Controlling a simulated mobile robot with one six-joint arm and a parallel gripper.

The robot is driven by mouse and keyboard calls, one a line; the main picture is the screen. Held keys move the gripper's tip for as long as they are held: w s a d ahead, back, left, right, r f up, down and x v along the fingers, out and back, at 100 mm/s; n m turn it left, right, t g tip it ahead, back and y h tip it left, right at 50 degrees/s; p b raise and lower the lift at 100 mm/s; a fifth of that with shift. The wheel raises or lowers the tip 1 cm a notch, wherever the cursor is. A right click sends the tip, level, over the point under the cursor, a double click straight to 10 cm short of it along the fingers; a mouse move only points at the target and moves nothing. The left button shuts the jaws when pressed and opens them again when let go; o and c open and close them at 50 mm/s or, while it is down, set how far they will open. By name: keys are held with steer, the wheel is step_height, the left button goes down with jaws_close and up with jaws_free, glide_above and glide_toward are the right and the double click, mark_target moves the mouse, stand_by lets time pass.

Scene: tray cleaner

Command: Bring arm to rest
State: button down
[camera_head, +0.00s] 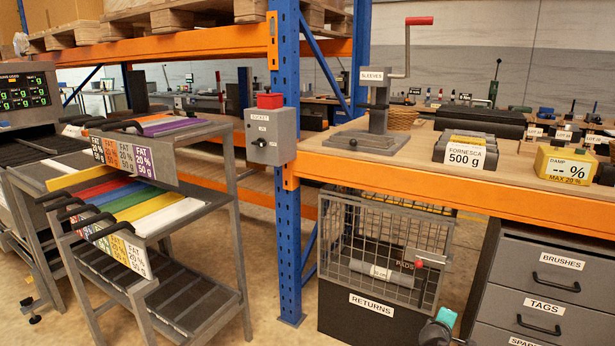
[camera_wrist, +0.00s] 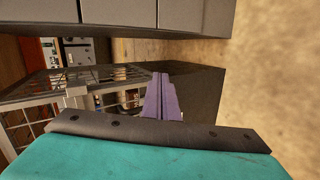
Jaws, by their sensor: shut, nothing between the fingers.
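My gripper (camera_wrist: 160,84) shows in the wrist view as two narrow purple fingers, pressed together with nothing between them. Behind them are a dark bar and a teal part of my arm. In the head view a small teal and dark part of my arm shows at the bottom edge, in front of the wire cage (camera_head: 385,238) and left of the drawer unit (camera_head: 540,285). My fingers cannot be made out there. In the wrist view the cage (camera_wrist: 45,88) is at left, apart from my fingers.
The RETURNS bin (camera_head: 350,312) stands under the workbench (camera_head: 480,195). A blue rack post (camera_head: 288,180) with a switch box (camera_head: 270,135) rises left of the cage. A tray rack (camera_head: 240,230) stands further left. Bare floor (camera_wrist: 270,90) lies at right in the wrist view.

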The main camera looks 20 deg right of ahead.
steer(key=s+a+f+g+y+p, duration=0.1)
steer(key=a+f+y+p, duration=0.2)
steer(key=a, duration=0.7)
steer(key=s+a+f+g+y+p, duration=0.15)
steer(key=a+f+p, duration=0.35)
steer(key=a, duration=0.5)
steer(key=s+a+f+g+y+p, duration=0.15)
steer(key=a+p, duration=0.35)
steer(key=a, duration=0.5)
steer(key=s+a+f+m+g+y+p, duration=0.1)
steer(key=s+a+m+g+p, duration=0.1)
steer(key=s+a, duration=0.6)
steer(key=s+a+f+m+g+y+p, duration=0.2)
steer(key=s+a+g, duration=0.4)
steer(key=s, duration=1.1)
steer(key=a+m+p, duration=0.1)
steer(key=a+m, duration=0.1)
steer(key=shift+a+m, duration=0.3)
steer(key=shift+s, duration=0.1)
